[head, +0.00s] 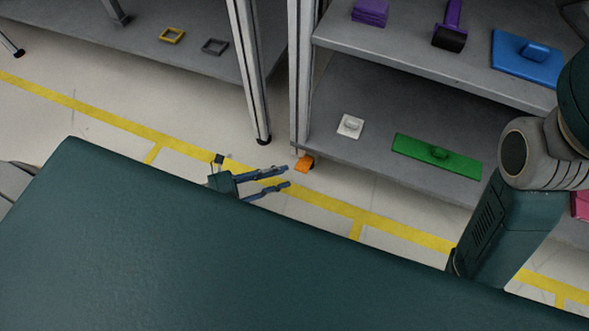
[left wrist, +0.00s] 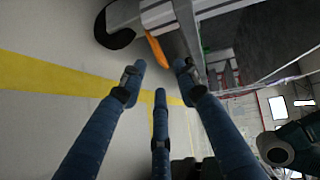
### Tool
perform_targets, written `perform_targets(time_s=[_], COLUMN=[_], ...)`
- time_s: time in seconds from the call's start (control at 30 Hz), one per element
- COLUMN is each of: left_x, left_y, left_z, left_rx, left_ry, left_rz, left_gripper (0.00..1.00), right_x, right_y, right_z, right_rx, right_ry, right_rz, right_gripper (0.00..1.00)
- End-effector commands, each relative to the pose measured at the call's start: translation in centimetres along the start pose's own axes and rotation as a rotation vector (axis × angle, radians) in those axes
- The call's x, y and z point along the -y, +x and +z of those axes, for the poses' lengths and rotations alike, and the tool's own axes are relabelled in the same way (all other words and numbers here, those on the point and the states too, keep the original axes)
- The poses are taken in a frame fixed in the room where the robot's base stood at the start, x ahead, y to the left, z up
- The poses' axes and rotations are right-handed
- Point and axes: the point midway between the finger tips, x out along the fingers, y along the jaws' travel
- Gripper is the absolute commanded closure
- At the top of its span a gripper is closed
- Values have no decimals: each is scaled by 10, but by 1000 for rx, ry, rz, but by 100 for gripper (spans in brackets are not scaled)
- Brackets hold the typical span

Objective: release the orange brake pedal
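The orange brake pedal (head: 304,163) is a small orange piece at the front left corner of the lower shelf, near the foot of a metal post. In the left wrist view the pedal (left wrist: 157,50) shows as a narrow orange strip beyond the fingertips. My left gripper (head: 287,178) is open and empty, its fingers pointing right, just left of the pedal with a small gap. In the left wrist view the fingers of the left gripper (left wrist: 160,78) are spread apart. Whether the pedal is pressed cannot be told. My right gripper is not in view.
The lower shelf (head: 360,185) holds a white piece (head: 350,126) and a green plate (head: 437,157). The upper shelf holds purple pieces (head: 370,12) and a blue plate (head: 527,57). Metal posts (head: 249,70) stand behind the pedal. Open floor with yellow lines lies before the shelves.

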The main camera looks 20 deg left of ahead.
Motion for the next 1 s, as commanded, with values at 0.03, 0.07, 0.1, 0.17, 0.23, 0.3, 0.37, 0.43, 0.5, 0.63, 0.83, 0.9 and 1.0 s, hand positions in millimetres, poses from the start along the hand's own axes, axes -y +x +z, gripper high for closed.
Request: perform_targets(time_s=[0.03, 0.07, 0.1, 0.17, 0.23, 0.3, 0.37, 0.43, 0.5, 0.63, 0.83, 0.9, 1.0], left_x=[-2, -1, -1, -1, -1, 0, 0, 0, 0, 0, 0, 0, 0], left_y=[-11, -16, -22, -29, -36, -40, -41, -42, -42, -42, -42, -42, -42], left_z=[0, 0, 0, 0, 0, 0, 0, 0, 0, 0, 0, 0, 0], left_rx=[2, 2, 0, 1, 1, 0, 0, 0, 0, 0, 1, 1, 1], left_ry=[-1, -1, 0, 0, 0, 1, 1, 1, 1, 1, 0, 0, 0], left_rz=[4, 3, 3, 2, 2, 1, 0, 0, 0, 0, 0, 0, 1], left_gripper=[69, 69, 69, 69, 69, 69, 69, 69, 69, 69, 69, 69, 69], right_x=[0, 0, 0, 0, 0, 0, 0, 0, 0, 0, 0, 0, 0], right_y=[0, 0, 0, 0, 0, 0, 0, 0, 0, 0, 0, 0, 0], right_z=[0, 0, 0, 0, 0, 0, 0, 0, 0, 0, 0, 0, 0], right_rx=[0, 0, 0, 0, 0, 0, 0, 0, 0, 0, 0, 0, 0], right_ry=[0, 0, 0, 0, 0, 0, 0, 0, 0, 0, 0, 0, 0], right_rz=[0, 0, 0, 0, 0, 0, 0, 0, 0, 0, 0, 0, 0], right_gripper=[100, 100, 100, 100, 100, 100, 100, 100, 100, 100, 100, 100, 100])
